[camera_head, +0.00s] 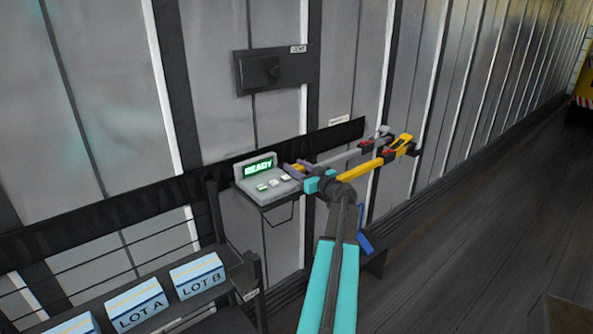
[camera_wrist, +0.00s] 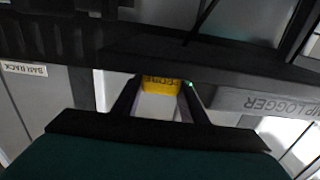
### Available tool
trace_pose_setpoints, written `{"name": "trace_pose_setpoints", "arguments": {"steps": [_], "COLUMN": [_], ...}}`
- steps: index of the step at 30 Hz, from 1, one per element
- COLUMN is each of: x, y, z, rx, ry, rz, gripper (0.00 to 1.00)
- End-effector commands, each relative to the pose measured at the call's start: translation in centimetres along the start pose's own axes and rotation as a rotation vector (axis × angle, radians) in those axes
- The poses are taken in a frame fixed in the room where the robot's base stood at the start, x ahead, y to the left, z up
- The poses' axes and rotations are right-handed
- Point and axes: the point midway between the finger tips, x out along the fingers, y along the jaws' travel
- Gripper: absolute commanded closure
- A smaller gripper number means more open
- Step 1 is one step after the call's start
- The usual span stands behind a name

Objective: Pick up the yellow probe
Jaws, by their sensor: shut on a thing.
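The yellow probe (camera_wrist: 160,85) shows in the wrist view as a small yellow block with dark, upside-down lettering. It sits between the fingertips of my gripper (camera_wrist: 161,92), which is shut on it. In the head view my gripper (camera_head: 299,169) is just right of the grey logger (camera_head: 267,180), with a small patch of yellow between its purple fingers. The logger's green screen reads READY. Most of the probe is hidden by the fingers, and I cannot tell whether it is clear of its seat.
Right of my gripper, a yellow bar (camera_head: 370,170) and a grey bar (camera_head: 342,155) lie on a rack against the wall. A dark wall box (camera_head: 275,70) hangs above. Lot boxes (camera_head: 137,305) stand on a shelf at lower left. The floor at right is open.

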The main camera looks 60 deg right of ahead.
Motion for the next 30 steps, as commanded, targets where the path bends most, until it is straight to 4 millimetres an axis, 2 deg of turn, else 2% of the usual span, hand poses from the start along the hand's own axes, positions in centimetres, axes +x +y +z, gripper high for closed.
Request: {"name": "trace_pose_setpoints", "arguments": {"steps": [10,18,30], "x": [0.0,0.0,-4.8], "y": [0.0,0.0,-2.2], "z": [-1.2,-3.4,-3.8], "rx": [-0.001,-0.002,-0.001], "ry": [0.001,0.002,0.001], "rz": [0.0,0.001,0.002], "gripper": [0.87,0.87,0.87]}}
